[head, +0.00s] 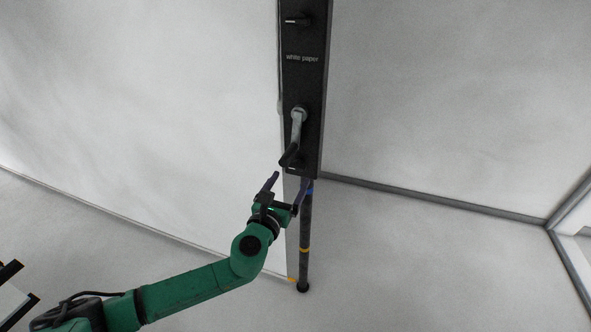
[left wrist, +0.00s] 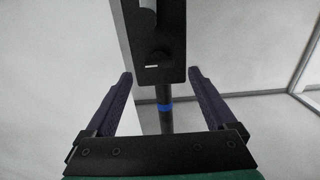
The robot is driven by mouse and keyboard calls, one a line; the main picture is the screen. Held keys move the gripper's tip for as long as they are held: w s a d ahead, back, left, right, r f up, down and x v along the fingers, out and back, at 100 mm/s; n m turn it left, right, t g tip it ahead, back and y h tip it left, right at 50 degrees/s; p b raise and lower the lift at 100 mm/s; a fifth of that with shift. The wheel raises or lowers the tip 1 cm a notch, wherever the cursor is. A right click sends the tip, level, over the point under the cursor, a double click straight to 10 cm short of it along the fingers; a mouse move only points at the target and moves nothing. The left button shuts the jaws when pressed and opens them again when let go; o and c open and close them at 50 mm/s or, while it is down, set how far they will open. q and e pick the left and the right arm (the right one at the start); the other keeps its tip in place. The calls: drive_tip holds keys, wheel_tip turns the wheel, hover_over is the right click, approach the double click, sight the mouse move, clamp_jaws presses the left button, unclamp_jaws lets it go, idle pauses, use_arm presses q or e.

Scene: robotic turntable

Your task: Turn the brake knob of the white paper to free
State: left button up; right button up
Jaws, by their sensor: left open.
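A tall black panel (head: 312,85) labelled "white paper" stands at the top centre of the head view. A small black knob with a pale mark (head: 298,20) sticks out near its top; its setting is not readable. Lower down is a crank with a grey arm (head: 298,125) and a black grip. In the left wrist view the panel's lower end (left wrist: 172,72) shows a dark rounded part (left wrist: 157,57) above a short white mark. My left gripper (head: 290,183) is open and empty just below the panel's lower end, its fingers (left wrist: 160,73) spread either side in the wrist view.
A dark pole with blue and yellow bands (head: 305,230) runs down below the panel, close to my left gripper. A large white sheet (head: 150,110) hangs left of the panel. The floor on the right (head: 430,260) is clear up to a grey-edged wall.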

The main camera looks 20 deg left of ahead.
sight(296, 169)
use_arm(q)
drive_tip(key=w, duration=0.5)
drive_tip(key=shift+d, duration=0.1)
drive_tip(key=shift+w, duration=0.3)
drive_tip(key=shift+c, duration=0.9)
drive_tip(key=c, duration=1.2)
use_arm(e)
drive_tip(key=shift+s+d+f, duration=0.1)
drive_tip(key=shift+s+d, duration=0.05)
drive_tip(key=shift+s, duration=0.05)
